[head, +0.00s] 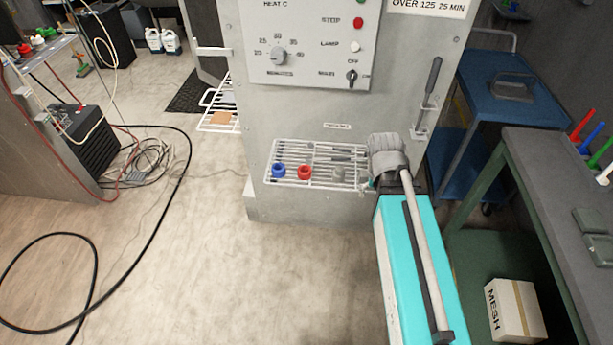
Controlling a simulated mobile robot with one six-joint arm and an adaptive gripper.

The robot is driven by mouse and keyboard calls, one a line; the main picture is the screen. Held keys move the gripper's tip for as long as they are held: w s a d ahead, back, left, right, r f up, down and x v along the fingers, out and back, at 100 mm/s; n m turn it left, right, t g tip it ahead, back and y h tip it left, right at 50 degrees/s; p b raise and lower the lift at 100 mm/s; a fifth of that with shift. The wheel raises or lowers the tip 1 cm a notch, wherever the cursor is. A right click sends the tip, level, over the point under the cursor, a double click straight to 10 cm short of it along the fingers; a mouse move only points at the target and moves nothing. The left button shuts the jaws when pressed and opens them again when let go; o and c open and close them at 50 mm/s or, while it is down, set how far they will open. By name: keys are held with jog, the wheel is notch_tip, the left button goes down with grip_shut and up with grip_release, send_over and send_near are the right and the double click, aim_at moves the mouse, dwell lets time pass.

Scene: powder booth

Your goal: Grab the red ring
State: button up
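The red ring (305,172) lies on a white wire rack (290,149) fixed low on the front of the grey cabinet. A blue ring (278,170) is just left of it, apart from it. My gripper (368,184) is at the right end of the rack, to the right of the red ring and apart from it. My wrist and turquoise arm hide most of the gripper, so I cannot tell whether its fingers are open or shut.
Small grey pieces (341,157) lie on the rack between the red ring and my gripper. The grey cabinet (290,112) stands behind the rack. A green-legged bench (560,165) is at the right. A black hose (150,235) loops over the floor at the left.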

jog(key=w+a+f+m+t+h+b, duration=0.25)
jog(key=w+a+f+b, duration=0.25)
jog(key=f+b, duration=0.25)
jog(key=m+t+h+b, duration=0.25)
jog(key=t+b, duration=0.75)
jog(key=b, duration=0.8)
send_near(300, 174)
jog(key=shift+s+a+r+n, duration=0.2)
jog(key=shift+s+r+n, duration=0.15)
jog(key=shift+r, duration=0.1)
jog(key=b+x, duration=0.2)
jog(key=x, duration=0.5)
jog(key=shift+w+d+f+b, duration=0.1)
jog(key=shift+w+f+b, duration=0.1)
jog(key=shift+f+b, duration=0.15)
jog(key=shift+w+d, duration=0.25)
jog(key=shift+w, duration=0.2)
jog(key=shift+f, duration=0.1)
